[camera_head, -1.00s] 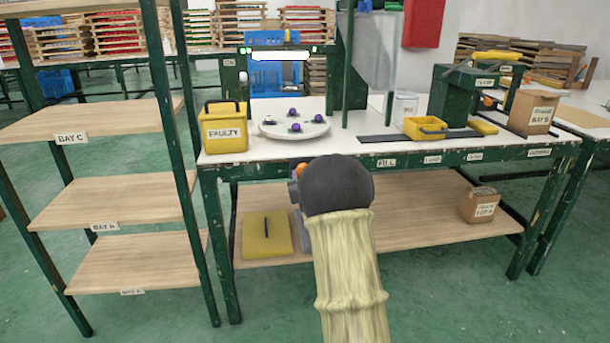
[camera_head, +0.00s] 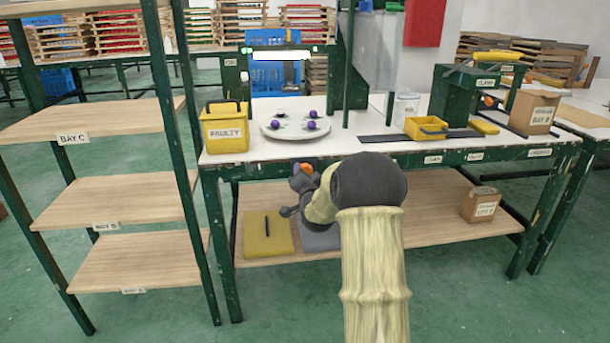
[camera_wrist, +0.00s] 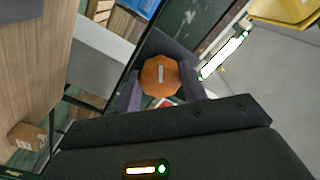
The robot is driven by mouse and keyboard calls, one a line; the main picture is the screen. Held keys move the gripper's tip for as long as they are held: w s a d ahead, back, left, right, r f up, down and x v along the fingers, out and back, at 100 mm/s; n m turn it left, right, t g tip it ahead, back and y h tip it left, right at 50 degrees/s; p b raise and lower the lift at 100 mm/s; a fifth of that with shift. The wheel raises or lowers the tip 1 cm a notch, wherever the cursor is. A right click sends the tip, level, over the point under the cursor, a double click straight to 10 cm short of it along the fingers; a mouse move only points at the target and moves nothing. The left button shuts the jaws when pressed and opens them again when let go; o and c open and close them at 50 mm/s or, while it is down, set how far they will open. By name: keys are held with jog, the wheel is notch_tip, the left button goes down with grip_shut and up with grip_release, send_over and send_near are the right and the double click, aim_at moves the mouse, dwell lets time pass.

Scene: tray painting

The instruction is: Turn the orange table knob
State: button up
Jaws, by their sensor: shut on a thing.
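The orange table knob (camera_wrist: 160,76) is a scalloped disc with a pale line across its face. It sits between the two dark fingers of my gripper (camera_wrist: 163,88) in the wrist view, and the gripper is shut on it. In the head view the knob (camera_head: 307,169) shows as a small orange patch at the table's front edge, with my gripper (camera_head: 303,180) beside it. My arm hides part of the front edge. A round white turntable (camera_head: 268,130) on the table carries several small dark and purple pieces.
A yellow bin marked FAULTY (camera_head: 224,128) stands left of the turntable. A yellow tray (camera_head: 427,129) and a brown box (camera_head: 534,110) are to the right. The lower shelf holds a yellow pad (camera_head: 267,236) and a small box (camera_head: 481,205). A wooden rack (camera_head: 85,125) stands left.

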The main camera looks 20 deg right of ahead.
jog(key=m, duration=0.6)
jog(key=shift+a+f, duration=0.1)
jog(key=shift+f, duration=0.05)
dwell(0.5)
jog(key=o, duration=0.9)
jog(key=shift+c, duration=0.2)
jog(key=shift+o, duration=0.6)
jog(key=p+v, duration=0.4)
jog(key=v, duration=1.3)
jog(key=shift+s+r, duration=0.25)
